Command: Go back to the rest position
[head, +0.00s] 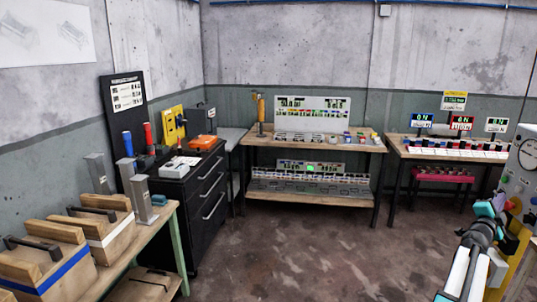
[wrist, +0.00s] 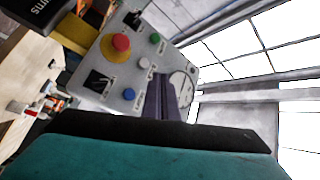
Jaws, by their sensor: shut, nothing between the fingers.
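My arm (head: 466,262) reaches up from the lower right of the head view, with dark joints and teal and white parts. My gripper (wrist: 170,97) shows in the wrist view as dark fingers close together, with nothing seen between them. Beyond the fingers is a grey control panel (wrist: 112,73) with a red knob on a yellow base (wrist: 121,42), a green button (wrist: 155,38), a blue button (wrist: 129,94) and a round dial. The panel's edge also shows at the right of the head view (head: 524,160). I cannot tell how far the fingers are from the panel.
A workbench (head: 370,147) with trays stands at the back, another table (head: 400,153) with displays to its right. A black drawer cabinet (head: 205,195) and a bench with wooden boxes (head: 115,240) line the left. The middle floor (head: 290,250) is clear.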

